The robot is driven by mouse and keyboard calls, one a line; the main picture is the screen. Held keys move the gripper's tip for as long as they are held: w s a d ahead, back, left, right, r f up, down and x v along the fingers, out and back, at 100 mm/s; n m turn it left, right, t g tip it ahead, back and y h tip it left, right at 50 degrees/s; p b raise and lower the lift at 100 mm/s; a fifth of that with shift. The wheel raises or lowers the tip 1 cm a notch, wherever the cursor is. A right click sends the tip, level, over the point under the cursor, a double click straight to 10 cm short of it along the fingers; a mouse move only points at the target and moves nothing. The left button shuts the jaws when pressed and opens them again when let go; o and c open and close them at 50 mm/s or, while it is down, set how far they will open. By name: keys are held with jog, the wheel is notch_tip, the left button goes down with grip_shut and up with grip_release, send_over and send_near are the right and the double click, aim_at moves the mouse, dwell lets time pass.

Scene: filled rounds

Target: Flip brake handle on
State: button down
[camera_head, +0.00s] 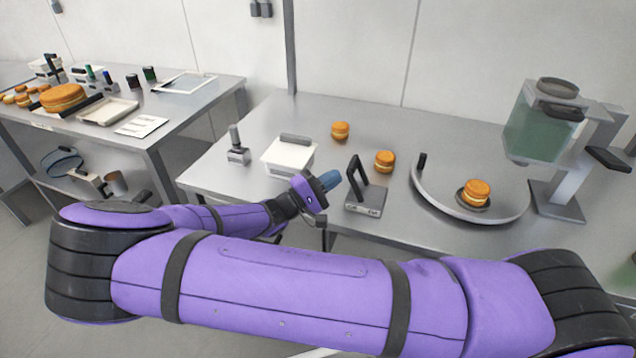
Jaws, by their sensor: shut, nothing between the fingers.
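A black upright, loop-shaped handle (356,172) stands on a small grey metal base (366,201) near the front edge of the table, and looks like the brake handle. It leans slightly to the left. The dark marks on the base's front are too small to read. My gripper (331,180), with blue fingertips, is shut and empty just left of the handle. A small gap seems to show between them, though depth is hard to judge. My purple arm crosses the foreground and hides part of the table's front edge.
A round turntable tray (440,205) with a black knob holds a filled round (476,192) on a dark disc. A green-tank dispenser (542,130) stands at right. Two filled rounds (340,130) (384,161), a white box (288,155) and a small lever device (237,150) are nearby.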

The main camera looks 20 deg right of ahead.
jog(key=shift+s+d+r, duration=0.2)
jog(key=shift+s+d, duration=0.05)
jog(key=shift+d, duration=0.05)
dwell(0.4)
